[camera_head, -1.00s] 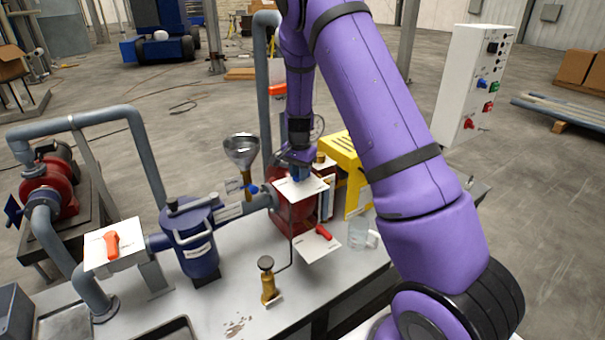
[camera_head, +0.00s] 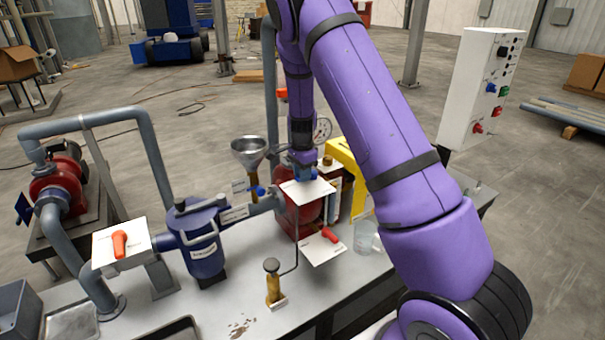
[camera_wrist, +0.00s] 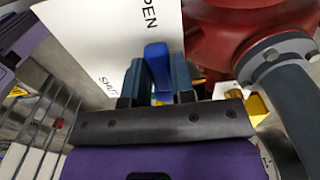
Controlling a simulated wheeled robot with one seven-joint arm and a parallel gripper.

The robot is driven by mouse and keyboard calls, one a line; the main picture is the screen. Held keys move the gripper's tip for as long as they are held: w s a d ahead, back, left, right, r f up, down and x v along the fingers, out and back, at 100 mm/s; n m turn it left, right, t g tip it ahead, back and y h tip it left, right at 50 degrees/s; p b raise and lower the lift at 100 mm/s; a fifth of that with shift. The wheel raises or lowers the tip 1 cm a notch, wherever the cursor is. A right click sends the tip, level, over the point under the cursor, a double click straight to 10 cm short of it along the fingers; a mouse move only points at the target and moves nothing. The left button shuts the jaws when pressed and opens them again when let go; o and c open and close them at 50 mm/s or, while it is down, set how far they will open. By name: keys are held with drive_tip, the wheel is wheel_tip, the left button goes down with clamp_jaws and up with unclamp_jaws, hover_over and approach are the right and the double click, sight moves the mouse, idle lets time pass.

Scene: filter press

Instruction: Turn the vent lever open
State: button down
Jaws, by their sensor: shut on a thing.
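The vent lever (camera_wrist: 157,58) is a blue handle in the middle of the wrist view, in front of a white plate (camera_wrist: 105,35) printed OPEN and SHUT. My gripper (camera_wrist: 158,82) is shut on the lever, with one dark finger on each side of it. The handle's end sticks out past the fingers towards OPEN. In the head view my gripper (camera_head: 304,172) is at the white plate (camera_head: 308,192) on the red press body (camera_head: 288,218). The lever is mostly hidden there by my gripper, and its exact angle cannot be told.
A metal funnel (camera_head: 249,150) and a blue filter vessel (camera_head: 203,245) stand left of the press. Orange levers (camera_head: 119,243) and (camera_head: 329,236) sit on other white plates. A clear jug (camera_head: 366,238) and brass pump (camera_head: 273,285) are nearby. A grey pipe (camera_wrist: 292,105) passes right of my gripper.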

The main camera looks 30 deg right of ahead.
drive_tip(key=c, duration=1)
unclamp_jaws()
drive_tip(key=shift+o, duration=0.2)
drive_tip(key=shift+r, duration=0.1)
wheel_tip(320, 180, up, 11)
